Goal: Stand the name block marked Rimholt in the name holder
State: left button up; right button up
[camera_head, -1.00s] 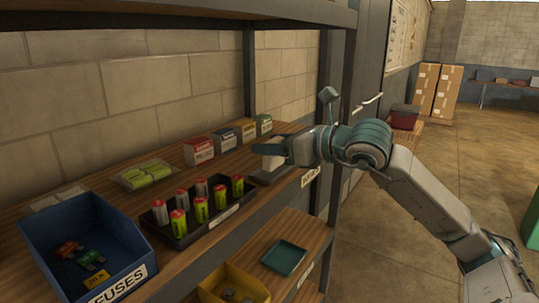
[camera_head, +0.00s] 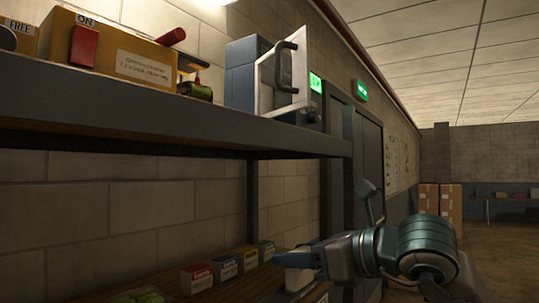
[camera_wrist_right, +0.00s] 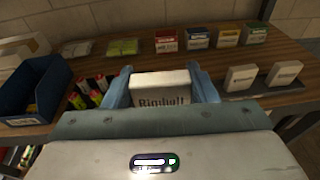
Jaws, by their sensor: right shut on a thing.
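The white name block marked Rimholt (camera_wrist_right: 160,88) is upright between the blue fingers of my right gripper (camera_wrist_right: 163,88) in the right wrist view, its lettering facing the camera. In the head view my right gripper (camera_head: 298,259) is at the lower middle, over the front of the lower shelf. Two other white blocks (camera_wrist_right: 241,78) (camera_wrist_right: 285,73) stand on a dark tray (camera_wrist_right: 262,88) to the right of the held block. My left gripper is out of view.
Small coloured boxes (camera_head: 224,267) line the back of the wooden shelf. A blue bin (camera_wrist_right: 40,90) and red-topped batteries (camera_wrist_right: 88,93) are at its left. The upper shelf (camera_head: 180,138) overhangs, carrying a yellow box (camera_head: 110,55) and a grey-blue box with an open door (camera_head: 275,80).

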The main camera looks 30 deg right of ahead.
jog(key=d+r+y+p, duration=0.1)
jog(key=d+r+p, duration=0.35)
jog(key=r, duration=1.15)
jog(key=d+r+p, duration=0.3)
jog(key=d+r, duration=0.3)
jog(key=r, duration=1.1)
jog(key=shift+n, duration=0.3)
jog(key=p+x, duration=0.2)
jog(key=x, duration=0.3)
jog(key=r+p+x, duration=0.1)
jog(key=p+x, duration=0.1)
jog(key=x, duration=0.3)
jog(key=r+p+x, duration=0.1)
jog(key=p+x, duration=0.1)
jog(key=x, duration=0.3)
jog(key=shift+w+a+r, duration=0.1)
jog(key=shift+w+a, duration=0.2)
jog(key=shift+w, duration=0.2)
jog(key=shift+w+a+p, duration=0.15)
jog(key=shift+w+p, duration=0.3)
jog(key=shift+w, duration=0.05)
jog(key=f, duration=0.1)
jog(key=p, duration=0.1)
jog(key=f, duration=0.1)
jog(key=shift+w+a+f, duration=0.1)
jog(key=shift+w+f, duration=0.15)
jog(key=shift+f, duration=0.45)
jog(key=shift+s+f, duration=0.15)
